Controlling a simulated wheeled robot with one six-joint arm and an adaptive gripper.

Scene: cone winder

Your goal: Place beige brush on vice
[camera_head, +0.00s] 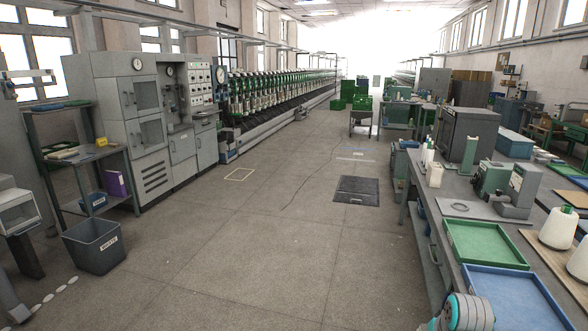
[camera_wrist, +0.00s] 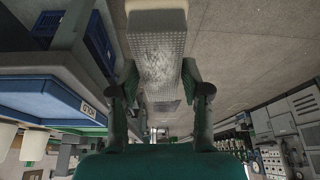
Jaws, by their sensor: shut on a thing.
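In the wrist view my gripper (camera_wrist: 159,80) is shut on a long block with a pale beige end and a grey, dotted face, which I take to be the beige brush (camera_wrist: 158,52). The fingers press on its two long sides. It is held in the air, with floor behind it. In the head view a green and grey device, probably the vice (camera_head: 492,179), stands on the workbench (camera_head: 424,196) at the right, behind the green tray. The brush and my gripper do not show in the head view; only part of my arm shows at the bottom edge.
A green tray (camera_head: 447,231) and a blue tray (camera_head: 556,308) lie on the near bench. White cones (camera_head: 558,229) stand at its right and a dark box (camera_head: 440,135) stands behind. A waste bin (camera_head: 70,250) stands at the left.

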